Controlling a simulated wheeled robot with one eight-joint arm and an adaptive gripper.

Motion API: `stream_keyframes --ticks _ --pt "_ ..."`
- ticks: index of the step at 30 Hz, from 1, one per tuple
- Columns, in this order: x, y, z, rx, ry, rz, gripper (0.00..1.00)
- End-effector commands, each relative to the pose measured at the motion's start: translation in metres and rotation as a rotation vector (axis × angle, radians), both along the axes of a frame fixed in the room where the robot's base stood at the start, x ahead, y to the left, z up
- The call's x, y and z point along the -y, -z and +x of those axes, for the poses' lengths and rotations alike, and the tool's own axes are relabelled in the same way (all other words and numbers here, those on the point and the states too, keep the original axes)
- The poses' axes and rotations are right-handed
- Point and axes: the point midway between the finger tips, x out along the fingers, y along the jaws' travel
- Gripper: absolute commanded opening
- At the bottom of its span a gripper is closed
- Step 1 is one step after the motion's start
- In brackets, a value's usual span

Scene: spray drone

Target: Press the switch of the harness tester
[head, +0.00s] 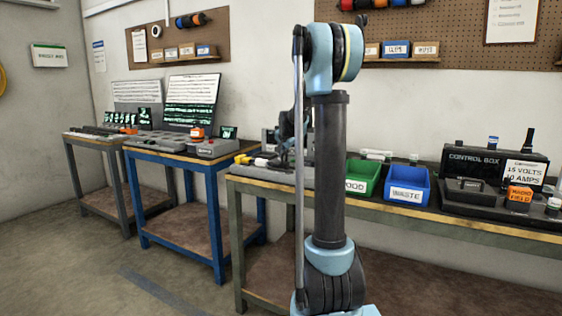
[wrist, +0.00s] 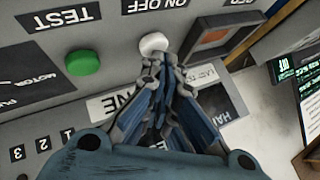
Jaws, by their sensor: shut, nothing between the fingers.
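In the wrist view the grey panel of the harness tester (wrist: 112,28) fills most of the picture, with its lettering upside down. A round white switch (wrist: 153,43) sits by the ON OFF label. A green button (wrist: 82,62) sits by the TEST label, to the left. My gripper (wrist: 158,66) is shut and empty, its fingertips right at the near side of the white switch. I cannot tell whether they touch it. In the head view my arm hides the gripper, and I cannot make out the switch.
An orange-brown window in a raised grey frame (wrist: 215,36) stands close right of the fingers. A dark screen with green text (wrist: 298,82) is at the far right. In the head view, a green bin (head: 362,178) and a blue bin (head: 405,187) stand on the bench right of my arm.

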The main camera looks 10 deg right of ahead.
Motion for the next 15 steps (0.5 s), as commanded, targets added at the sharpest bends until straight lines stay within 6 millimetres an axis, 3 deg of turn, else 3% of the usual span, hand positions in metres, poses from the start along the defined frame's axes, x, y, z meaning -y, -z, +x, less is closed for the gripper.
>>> stream_keyframes --ticks 15 --pt "0.0001 -0.0066 0.0002 0.000 0.000 0.000 0.00"
